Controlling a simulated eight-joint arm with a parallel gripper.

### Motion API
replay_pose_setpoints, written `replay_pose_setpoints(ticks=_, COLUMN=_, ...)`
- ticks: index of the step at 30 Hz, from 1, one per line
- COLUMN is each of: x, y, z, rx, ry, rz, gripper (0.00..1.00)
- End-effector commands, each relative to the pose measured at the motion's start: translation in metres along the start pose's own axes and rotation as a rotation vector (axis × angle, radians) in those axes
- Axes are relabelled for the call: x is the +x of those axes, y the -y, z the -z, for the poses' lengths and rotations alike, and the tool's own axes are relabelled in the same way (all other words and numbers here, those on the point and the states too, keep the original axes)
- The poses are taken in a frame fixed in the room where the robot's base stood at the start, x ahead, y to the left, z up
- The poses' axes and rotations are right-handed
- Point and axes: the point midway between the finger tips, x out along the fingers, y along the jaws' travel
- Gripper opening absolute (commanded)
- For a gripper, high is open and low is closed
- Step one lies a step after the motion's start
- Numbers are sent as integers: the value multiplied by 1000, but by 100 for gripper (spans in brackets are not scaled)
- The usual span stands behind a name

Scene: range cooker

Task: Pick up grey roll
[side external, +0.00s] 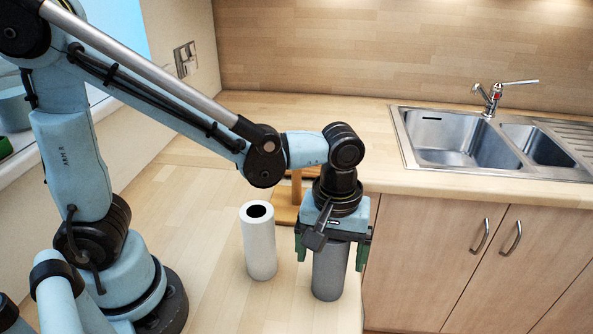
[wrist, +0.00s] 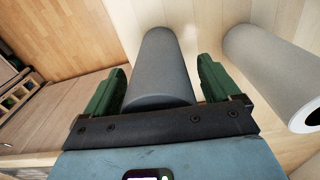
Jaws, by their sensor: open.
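The grey roll (side external: 329,272) stands upright on the wooden counter, below my gripper (side external: 333,252). In the wrist view the grey roll (wrist: 160,68) lies between the two green fingers of my gripper (wrist: 160,88). The fingers are spread, one on each side of the roll, with a visible gap on both sides. The top of the roll is hidden by the gripper body in the side view.
A white roll (side external: 259,243) stands upright close to the left of the grey roll. It also shows at the right of the wrist view (wrist: 275,70). A wooden stand (side external: 287,214) is behind the gripper. The counter edge is close on the right, and a sink (side external: 450,140) is beyond.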

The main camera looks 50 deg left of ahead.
Motion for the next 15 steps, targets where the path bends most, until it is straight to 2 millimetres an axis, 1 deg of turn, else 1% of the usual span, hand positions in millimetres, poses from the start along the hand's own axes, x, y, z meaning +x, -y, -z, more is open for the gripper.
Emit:
replay_pose_setpoints(ticks=5, x=0, y=0, z=0, rx=0, ry=0, rz=0, gripper=90)
replay_pose_setpoints(ticks=8, x=0, y=0, z=0, rx=0, ry=0, rz=0, gripper=76)
replay_pose_setpoints(ticks=15, x=0, y=0, z=0, rx=0, ry=0, rz=0, gripper=39)
